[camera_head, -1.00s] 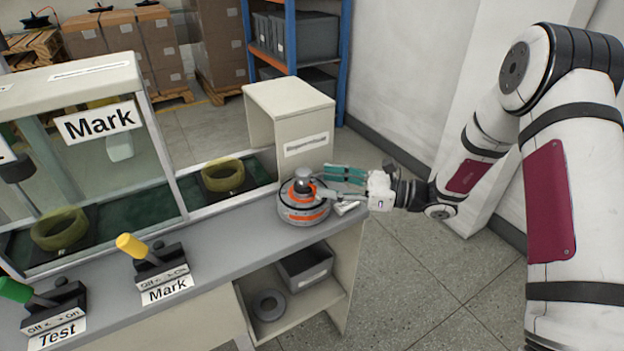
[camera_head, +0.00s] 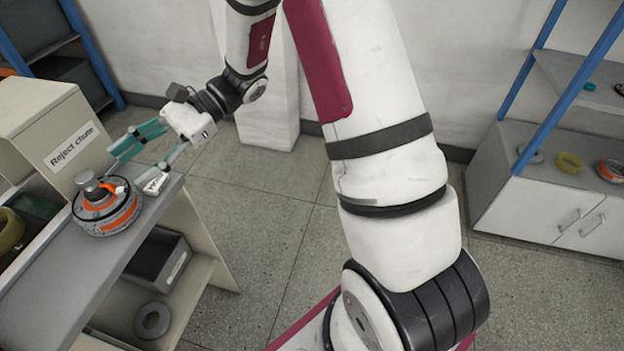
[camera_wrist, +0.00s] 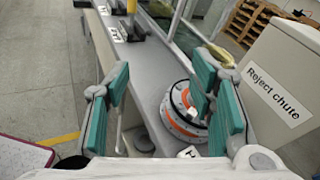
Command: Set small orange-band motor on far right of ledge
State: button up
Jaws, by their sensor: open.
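The orange-band motor (camera_head: 108,213), a grey disc with an orange ring and a grey hub on top, stands upright on the ledge (camera_head: 52,285) near its right end, beside the reject chute. My gripper (camera_head: 138,160) is open at the ledge's end, just beside the motor, with its teal fingers pointing toward the chute side. In the wrist view the motor (camera_wrist: 178,125) shows between the spread fingers, nearer the right finger, which hides part of it. I cannot tell whether a finger touches it. Nothing is visibly gripped.
The reject chute box (camera_head: 55,135) rises behind the ledge. Under the ledge are a dark bin (camera_head: 157,258) and a grey ring (camera_head: 152,320). At the right, a shelf cabinet (camera_head: 540,205) holds a yellow ring (camera_head: 569,162) and another orange-ringed part (camera_head: 608,170). The floor between is clear.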

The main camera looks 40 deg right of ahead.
jog(key=s+r+n+g+h, duration=0.2)
jog(key=s+r+n+h, duration=0.25)
jog(key=s, duration=0.45)
jog(key=s+d+r+n+t+h, duration=0.1)
jog(key=s+d+n+t+h, duration=0.1)
jog(key=s+d+n+h, duration=0.3)
jog(key=s+d+r+n+t+h, duration=0.2)
jog(key=s+d+n+h, duration=0.3)
jog(key=s+d, duration=0.4)
jog(key=s+t+h, duration=0.1)
jog(key=s, duration=0.4)
jog(key=shift+s+d, duration=0.2)
jog(key=shift+d, duration=0.2)
jog(key=shift+r, duration=0.1)
